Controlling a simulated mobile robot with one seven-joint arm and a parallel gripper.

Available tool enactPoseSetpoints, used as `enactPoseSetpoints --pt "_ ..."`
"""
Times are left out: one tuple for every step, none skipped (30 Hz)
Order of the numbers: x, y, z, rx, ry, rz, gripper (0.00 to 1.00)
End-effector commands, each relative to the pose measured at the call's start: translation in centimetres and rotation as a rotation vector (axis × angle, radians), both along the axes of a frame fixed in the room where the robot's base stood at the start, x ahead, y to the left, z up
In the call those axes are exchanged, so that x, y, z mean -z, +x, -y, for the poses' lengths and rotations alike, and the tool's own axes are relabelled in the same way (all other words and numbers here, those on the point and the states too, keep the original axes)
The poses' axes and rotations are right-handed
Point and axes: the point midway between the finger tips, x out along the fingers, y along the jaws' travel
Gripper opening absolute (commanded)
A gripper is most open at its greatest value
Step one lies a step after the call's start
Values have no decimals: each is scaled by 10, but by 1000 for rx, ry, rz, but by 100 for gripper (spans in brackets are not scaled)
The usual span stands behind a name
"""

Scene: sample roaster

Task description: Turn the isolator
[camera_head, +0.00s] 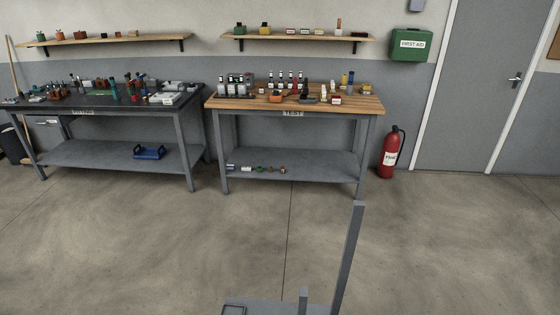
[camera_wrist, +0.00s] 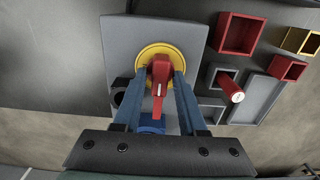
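The isolator shows in the wrist view as a red handle (camera_wrist: 160,72) on a round yellow plate (camera_wrist: 144,54), mounted on a grey box (camera_wrist: 118,32). The handle's narrow end, with a white mark, points down the picture. My gripper (camera_wrist: 162,78) is around the handle, one finger on each side. The fingers look apart, with narrow gaps beside the handle; I cannot tell whether either one touches it. A blue thing (camera_wrist: 152,123) shows below the handle, partly hidden by my gripper. Neither the isolator nor my gripper is recognizable in the head view.
Right of the isolator are red open boxes (camera_wrist: 237,48), a yellow open box (camera_wrist: 300,41) and a red cylinder (camera_wrist: 231,88).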

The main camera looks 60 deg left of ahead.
Motion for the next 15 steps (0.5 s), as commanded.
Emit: enactPoseSetpoints --pt "0 0 0 0 0 0 52" --pt "0 0 0 0 0 0 55" --pt "0 0 0 0 0 0 55" --pt "0 0 0 0 0 0 55" --pt "0 0 0 0 0 0 55" --pt "0 0 0 0 0 0 55" --pt "0 0 0 1 0 0 55" --pt "0 0 0 1 0 0 55" --pt "0 0 0 1 0 0 55" --pt "0 0 0 1 0 0 55" --pt "-1 0 0 1 0 0 55" --pt "-2 0 0 1 0 0 55" --pt "-4 0 0 1 1 1 55" --pt "-6 0 0 1 2 1 55" --pt "-10 0 0 1 2 1 55"
